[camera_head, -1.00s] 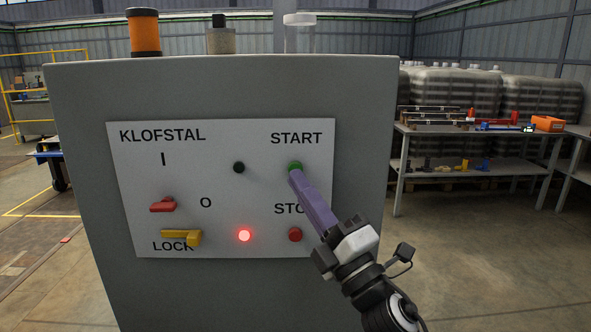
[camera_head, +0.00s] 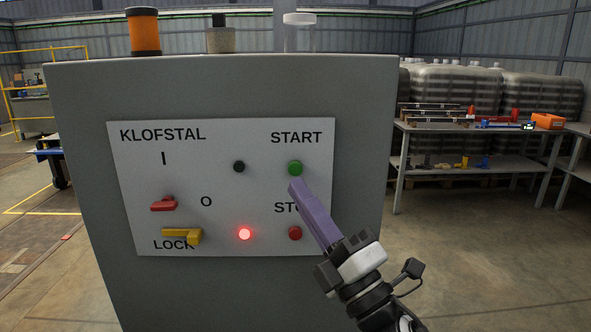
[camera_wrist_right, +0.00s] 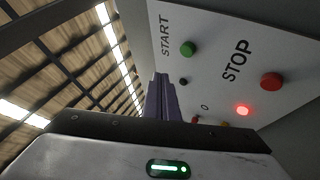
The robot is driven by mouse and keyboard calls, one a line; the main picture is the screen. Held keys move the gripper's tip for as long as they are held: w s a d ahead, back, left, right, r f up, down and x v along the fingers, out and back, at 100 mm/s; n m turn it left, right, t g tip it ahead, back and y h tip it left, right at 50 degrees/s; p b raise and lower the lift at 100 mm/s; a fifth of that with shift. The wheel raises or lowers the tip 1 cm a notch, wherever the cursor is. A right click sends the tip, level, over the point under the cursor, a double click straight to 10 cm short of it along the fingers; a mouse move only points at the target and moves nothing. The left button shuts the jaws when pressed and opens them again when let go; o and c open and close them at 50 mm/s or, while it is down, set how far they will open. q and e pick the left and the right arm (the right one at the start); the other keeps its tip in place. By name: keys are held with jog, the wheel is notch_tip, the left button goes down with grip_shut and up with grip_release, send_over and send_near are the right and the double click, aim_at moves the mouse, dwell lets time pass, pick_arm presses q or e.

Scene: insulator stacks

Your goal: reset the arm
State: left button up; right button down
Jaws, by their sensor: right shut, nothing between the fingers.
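My right gripper (camera_head: 295,186) is shut and empty, its purple fingers pressed together. In the head view its tip shows just below the green START button (camera_head: 295,168), and its fingers partly cover the STOP label. In the right wrist view the gripper (camera_wrist_right: 160,80) points up beside the panel, with the green button (camera_wrist_right: 188,48) to its right and apart from it. The red STOP button (camera_head: 295,233) also shows in the wrist view (camera_wrist_right: 271,82). The red indicator lamp (camera_head: 244,234) is lit. My left gripper is not in view.
The grey cabinet (camera_head: 80,90) carries a white panel (camera_head: 220,190) with a red switch (camera_head: 163,204), a yellow LOCK handle (camera_head: 185,235) and a dark lamp (camera_head: 239,167). A shelf table (camera_head: 470,180) stands at the right. Open floor lies between them.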

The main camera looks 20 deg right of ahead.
notch_tip(320, 180, down, 26)
jog(key=s+d+f+m+g+h, duration=0.1)
jog(key=s+d+m+g+h, duration=0.15)
jog(key=m+g+h, duration=0.65)
jog(key=s+a+f+m+g+y, duration=0.2)
jog(key=s+f+m+g, duration=0.3)
jog(key=s+f+m, duration=0.7)
jog(key=s+f+y, duration=0.1)
jog(key=s+f, duration=0.8)
jog(key=f, duration=0.3)
jog(key=shift+s+f+g+y, duration=0.4)
jog(key=shift+a, duration=0.15)
